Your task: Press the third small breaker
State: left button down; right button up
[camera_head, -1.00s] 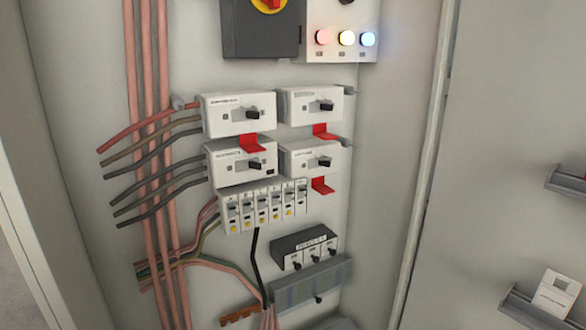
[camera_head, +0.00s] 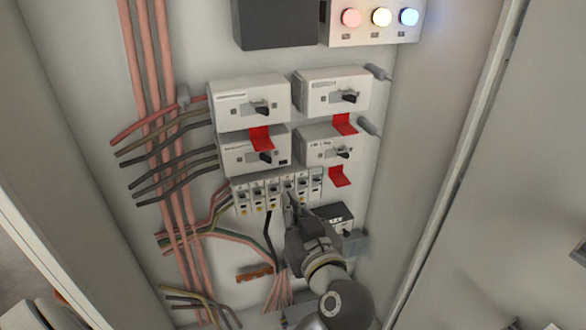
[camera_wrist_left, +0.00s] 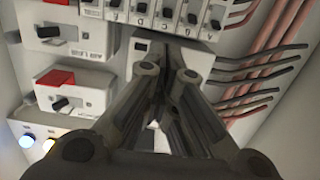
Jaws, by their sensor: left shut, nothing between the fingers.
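A row of small white breakers with dark switches runs below the large breakers in the head view. The third small breaker from the left (camera_head: 272,193) shows just left of my left gripper's tips. My left gripper (camera_head: 289,198) comes up from below, shut and empty, its tips overlapping the row right of that breaker. In the left wrist view, turned upside down, the shut fingertips (camera_wrist_left: 167,48) point toward the row, which is at the top, with the third small breaker from the cable side (camera_wrist_left: 166,12) nearly in line. Contact cannot be told. My right gripper is not in view.
Large white breakers (camera_head: 248,100) with red tabs (camera_head: 261,138) sit above the row. Grey and pink cables (camera_head: 160,170) run on the left. Lamps (camera_head: 381,17) are at the top. A dark block (camera_head: 336,216) is partly hidden behind my left arm. Cabinet walls stand on both sides.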

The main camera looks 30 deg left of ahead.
aim_at(275, 184)
pick_arm(q)
jog(key=shift+s+a, duration=0.1)
jog(key=shift+s, duration=0.1)
jog(key=b+x, duration=0.5)
jog(key=x, duration=0.4)
jog(key=shift+w+a+b, duration=0.1)
jog(key=shift+a+b, duration=0.05)
jog(key=shift+b, duration=0.25)
jog(key=shift+w+a, duration=0.25)
jog(key=shift+s+f+t+y+b, duration=0.1)
jog(key=shift+f+t+y+b, duration=0.15)
jog(key=shift+b, duration=0.3)
jog(key=shift+d+r+t+y, duration=0.1)
jog(key=shift+t+y, duration=0.15)
jog(key=shift+y, duration=0.1)
